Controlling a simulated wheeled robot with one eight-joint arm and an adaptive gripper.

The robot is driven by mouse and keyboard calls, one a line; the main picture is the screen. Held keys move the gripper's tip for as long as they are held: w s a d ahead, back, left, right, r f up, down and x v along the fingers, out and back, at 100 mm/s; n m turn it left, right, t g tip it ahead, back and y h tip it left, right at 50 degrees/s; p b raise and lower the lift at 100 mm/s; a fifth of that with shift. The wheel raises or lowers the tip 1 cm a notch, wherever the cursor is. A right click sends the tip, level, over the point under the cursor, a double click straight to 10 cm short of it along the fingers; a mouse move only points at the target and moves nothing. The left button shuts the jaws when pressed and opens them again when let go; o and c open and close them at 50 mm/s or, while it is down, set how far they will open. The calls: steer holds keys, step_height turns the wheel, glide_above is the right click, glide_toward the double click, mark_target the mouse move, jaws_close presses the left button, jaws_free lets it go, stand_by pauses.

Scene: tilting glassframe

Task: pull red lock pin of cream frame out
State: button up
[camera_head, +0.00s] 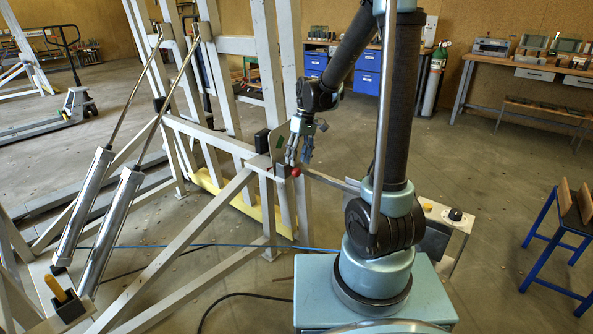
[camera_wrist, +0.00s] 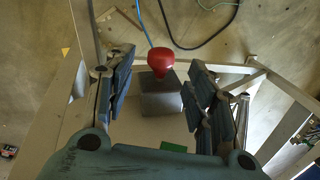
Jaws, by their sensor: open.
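The red lock pin (camera_head: 295,172) shows as a small red knob at the corner of the cream frame (camera_head: 233,146). In the wrist view the red lock pin (camera_wrist: 160,60) sticks up from a grey metal block (camera_wrist: 160,95) and lies between and a little beyond my fingers. My gripper (camera_head: 299,158) is just above the knob in the head view, fingers pointing down. In the wrist view my gripper (camera_wrist: 160,82) is open, with a finger on each side and gaps to the knob. I see no contact. The pin's shaft is hidden.
Two metal cylinders (camera_head: 110,222) slope up to the frame at left. A control box (camera_head: 445,222) stands behind my base at right. A blue-legged stand (camera_head: 566,235) is at far right. A blue hose (camera_head: 215,246) and a black cable (camera_head: 240,295) lie on the floor.

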mark_target(297, 168)
steer(key=shift+s+a+f, duration=0.15)
steer(key=shift+a+f, duration=0.05)
steer(key=shift+f, duration=1)
steer(key=shift+s+a+f, duration=0.15)
steer(key=shift+f, duration=1.05)
jaws_close()
steer(key=shift+s+d, duration=0.45)
steer(key=shift+d, duration=0.2)
steer(key=shift+s+d, duration=0.45)
steer(key=shift+d, duration=0.15)
jaws_free()
step_height(297, 168, up, 12)
steer(key=w+d, duration=0.1)
steer(key=shift+w+d+f, duration=0.15)
steer(key=shift+w+d, duration=0.2)
